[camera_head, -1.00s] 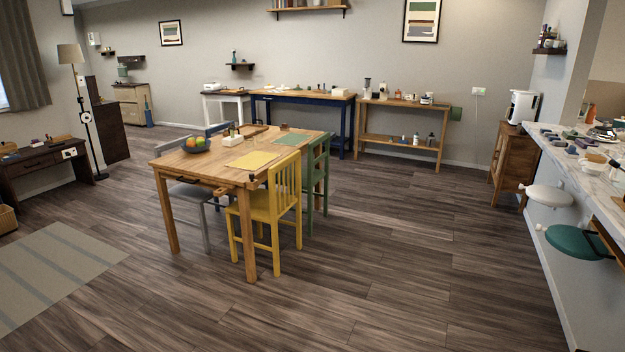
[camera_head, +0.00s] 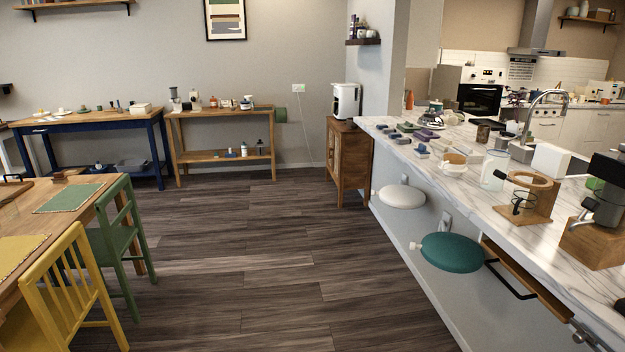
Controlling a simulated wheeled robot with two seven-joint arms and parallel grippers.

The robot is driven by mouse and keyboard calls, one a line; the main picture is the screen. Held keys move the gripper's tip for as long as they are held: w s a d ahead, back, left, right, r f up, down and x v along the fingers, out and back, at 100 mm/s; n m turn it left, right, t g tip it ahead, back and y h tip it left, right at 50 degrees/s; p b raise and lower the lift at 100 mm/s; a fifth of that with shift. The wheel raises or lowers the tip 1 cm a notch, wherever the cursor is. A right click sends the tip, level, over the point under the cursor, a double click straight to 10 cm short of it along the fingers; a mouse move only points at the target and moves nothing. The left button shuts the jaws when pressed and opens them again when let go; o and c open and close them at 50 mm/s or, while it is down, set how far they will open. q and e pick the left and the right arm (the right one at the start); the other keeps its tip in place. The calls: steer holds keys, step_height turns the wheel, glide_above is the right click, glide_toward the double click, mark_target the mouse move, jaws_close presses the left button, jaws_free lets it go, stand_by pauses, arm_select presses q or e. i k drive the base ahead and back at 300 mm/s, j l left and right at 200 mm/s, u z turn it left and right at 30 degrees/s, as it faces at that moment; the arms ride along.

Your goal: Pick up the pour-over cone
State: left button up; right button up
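I cannot single out the pour-over cone with certainty. On the marble counter (camera_head: 405,160) at the right stands a wooden pour-over stand (camera_head: 537,205) with a ring top and a dark wire coil under it. To its left is a clear glass vessel (camera_head: 494,170). Farther left is a small white and tan rounded piece (camera_head: 455,163), which may be the cone, but it is too small to tell. Neither of my grippers is in view.
Two round wall-mounted stools, white (camera_head: 402,196) and green (camera_head: 452,253), jut from the counter's side. A cane cabinet (camera_head: 348,165) with a white coffee maker stands beyond. Yellow (camera_head: 72,290) and green chairs are at left. The floor (camera_head: 265,265) between is clear.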

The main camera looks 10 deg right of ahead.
mark_target(451, 170)
steer(key=i+z, duration=0.25)
steer(key=i, duration=0.2)
steer(key=i+j+z, duration=0.1)
steer(key=i+z, duration=0.15)
steer(key=i, duration=0.2)
steer(key=i+j+z, duration=0.25)
steer(key=i, duration=0.2)
